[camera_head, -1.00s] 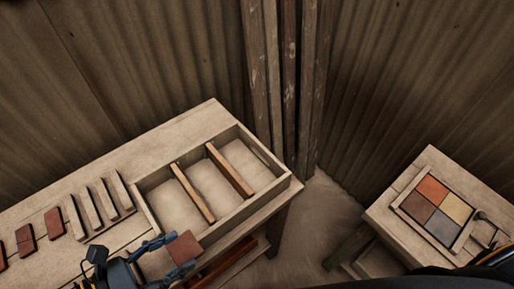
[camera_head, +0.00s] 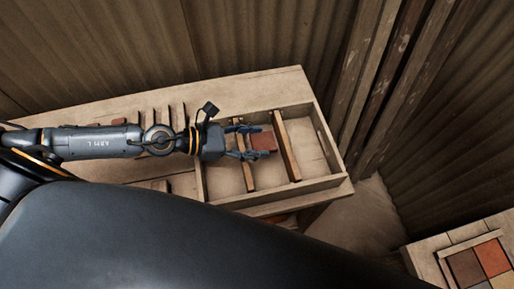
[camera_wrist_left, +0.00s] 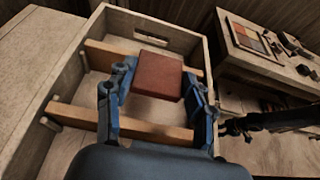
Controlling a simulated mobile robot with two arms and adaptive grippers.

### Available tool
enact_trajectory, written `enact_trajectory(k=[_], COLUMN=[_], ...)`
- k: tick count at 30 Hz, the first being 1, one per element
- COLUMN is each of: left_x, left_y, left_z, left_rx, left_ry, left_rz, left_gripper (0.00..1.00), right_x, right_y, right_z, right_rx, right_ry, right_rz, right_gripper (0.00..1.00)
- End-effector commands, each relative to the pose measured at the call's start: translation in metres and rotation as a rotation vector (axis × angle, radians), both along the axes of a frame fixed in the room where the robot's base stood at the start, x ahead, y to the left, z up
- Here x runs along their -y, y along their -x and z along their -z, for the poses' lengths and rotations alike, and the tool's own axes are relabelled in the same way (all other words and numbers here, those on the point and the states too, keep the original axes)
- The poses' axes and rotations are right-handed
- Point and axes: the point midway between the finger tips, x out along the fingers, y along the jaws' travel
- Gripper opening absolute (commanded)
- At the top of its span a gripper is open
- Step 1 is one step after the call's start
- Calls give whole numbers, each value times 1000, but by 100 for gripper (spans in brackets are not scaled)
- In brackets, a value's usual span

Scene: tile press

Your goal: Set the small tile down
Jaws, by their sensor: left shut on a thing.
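The small tile (camera_head: 263,142) is a square reddish-brown piece. My left gripper (camera_head: 259,141) is shut on it, one finger on each side. In the left wrist view the tile (camera_wrist_left: 158,76) shows between the fingers, roughly level. The tile is over the middle compartment of the wooden tray (camera_head: 322,183), between its two dividers. Whether its underside touches the tray floor I cannot tell. A dark jointed form (camera_wrist_left: 245,126) at the right of the left wrist view looks like my right gripper; its fingers are not clear.
The near divider (camera_wrist_left: 120,125) and far divider (camera_wrist_left: 190,67) stand close to the gripper. The left arm hides part of the bench (camera_head: 268,84) and its racks. A separate table at right holds a frame (camera_head: 448,268) of coloured tiles. Corrugated walls close off the back.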

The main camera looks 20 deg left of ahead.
Motion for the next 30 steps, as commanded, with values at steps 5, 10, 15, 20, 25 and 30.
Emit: enact_trajectory(k=[5, 10, 15, 20, 25, 30], left_x=[0, 0, 0, -1, -1, -1], left_y=[-11, -18, -18, -18, -18, -18], left_z=[13, 37, 52, 51, 53, 59], left_rx=[2, -2, 0, 2, 2, 2], left_ry=[0, 3, 1, 0, 0, 0], left_rz=[0, 0, 0, 1, 1, 1], left_gripper=[21, 21, 21, 21, 21, 21], right_x=[3, 5, 6, 6, 6, 6], right_y=[-3, -3, -3, -3, -2, -2], right_z=[8, 22, 29, 28, 30, 35], right_rx=[4, 4, 4, 5, 4, 4], right_ry=[4, 6, 7, 7, 7, 7], right_rz=[1, 2, 2, 2, 2, 2], right_gripper=[33, 33, 33, 33, 33, 33])
